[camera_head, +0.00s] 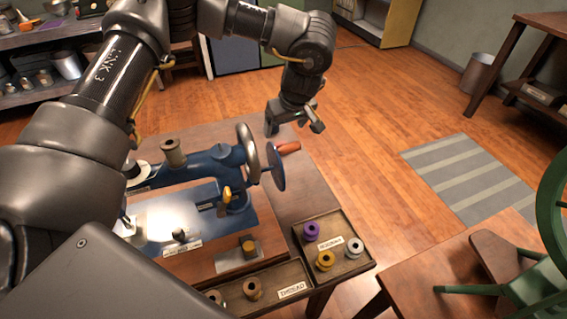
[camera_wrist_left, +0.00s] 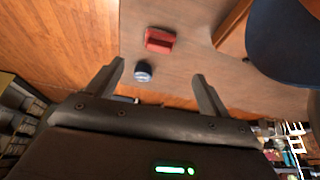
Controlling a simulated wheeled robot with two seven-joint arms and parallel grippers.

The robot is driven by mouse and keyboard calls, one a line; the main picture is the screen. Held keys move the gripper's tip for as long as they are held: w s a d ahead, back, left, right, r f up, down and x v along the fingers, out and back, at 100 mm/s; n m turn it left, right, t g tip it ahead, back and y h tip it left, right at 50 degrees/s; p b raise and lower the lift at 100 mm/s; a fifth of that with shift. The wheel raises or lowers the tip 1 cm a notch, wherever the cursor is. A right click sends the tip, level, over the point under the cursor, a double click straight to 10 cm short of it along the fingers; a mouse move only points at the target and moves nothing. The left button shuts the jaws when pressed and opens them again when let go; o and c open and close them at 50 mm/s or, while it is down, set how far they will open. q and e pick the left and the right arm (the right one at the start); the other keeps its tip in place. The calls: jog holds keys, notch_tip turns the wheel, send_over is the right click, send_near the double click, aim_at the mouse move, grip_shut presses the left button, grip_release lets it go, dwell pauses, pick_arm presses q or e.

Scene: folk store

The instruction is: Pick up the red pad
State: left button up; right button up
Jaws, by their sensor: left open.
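The red pad (camera_wrist_left: 160,40) lies on a brown table top in the left wrist view, near the table's edge and ahead of my fingertips. I cannot make it out in the head view. My left gripper (camera_wrist_left: 158,70) is open and empty, with its two fingers apart and the pad beyond them. In the head view my left gripper (camera_head: 294,126) hangs beyond the sewing machine, near the table's far right side. My right gripper is not in view.
A small blue and white item (camera_wrist_left: 143,72) lies close to the pad. The blue sewing machine (camera_head: 205,165), with its handwheel, stands on the table. A spool tray (camera_head: 365,262) is at the table's right edge. Open wooden floor lies beyond.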

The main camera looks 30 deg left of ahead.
aim_at(279, 144)
pick_arm(q)
jog(key=x, duration=0.6)
jog(key=shift+f, duration=0.4)
jog(key=x, duration=0.5)
jog(key=shift+w+a, duration=0.1)
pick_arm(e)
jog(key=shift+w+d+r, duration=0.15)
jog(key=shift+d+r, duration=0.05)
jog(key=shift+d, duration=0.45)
